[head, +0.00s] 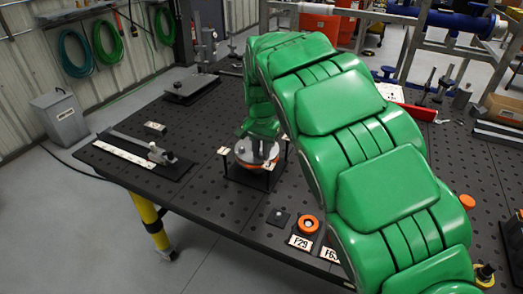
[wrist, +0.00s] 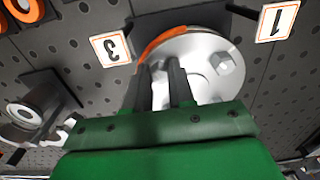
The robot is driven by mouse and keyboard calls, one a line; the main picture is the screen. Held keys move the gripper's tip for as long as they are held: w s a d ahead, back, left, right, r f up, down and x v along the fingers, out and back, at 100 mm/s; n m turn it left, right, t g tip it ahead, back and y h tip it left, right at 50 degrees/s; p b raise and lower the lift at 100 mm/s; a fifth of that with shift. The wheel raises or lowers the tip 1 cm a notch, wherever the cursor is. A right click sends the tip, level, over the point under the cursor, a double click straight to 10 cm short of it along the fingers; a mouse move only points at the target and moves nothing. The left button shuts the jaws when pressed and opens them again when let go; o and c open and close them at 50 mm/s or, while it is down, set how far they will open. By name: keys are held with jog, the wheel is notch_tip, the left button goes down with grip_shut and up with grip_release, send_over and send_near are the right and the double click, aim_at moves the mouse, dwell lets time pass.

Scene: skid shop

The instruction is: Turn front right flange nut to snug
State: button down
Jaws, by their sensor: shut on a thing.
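A round silver flange (wrist: 205,45) with an orange ring (wrist: 163,40) under its edge fills the top of the wrist view. It also shows in the head view as a grey disc (head: 257,152) on a small black stand, partly covered by my green arm. My gripper (wrist: 162,72) reaches over the flange with its two dark fingers close together. They are shut on a small pale nut, mostly hidden between them. Another nut (wrist: 222,63) stands free on the flange to the right. I cannot tell how tight either nut is.
Number tags 3 (wrist: 110,48) and 1 (wrist: 277,20) flank the flange. The black perforated table (head: 200,195) carries a ruler fixture (head: 125,153) at left and an orange ring (head: 307,224) in front. My arm hides much of the table's right side.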

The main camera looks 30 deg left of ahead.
aim_at(261, 154)
jog(key=shift+r, duration=0.15)
jog(key=c, duration=1)
grip_release()
jog(key=shift+o, duration=0.2)
notch_tip(261, 154, up, 8)
jog(key=shift+f, duration=0.25)
jog(key=shift+r, duration=0.1)
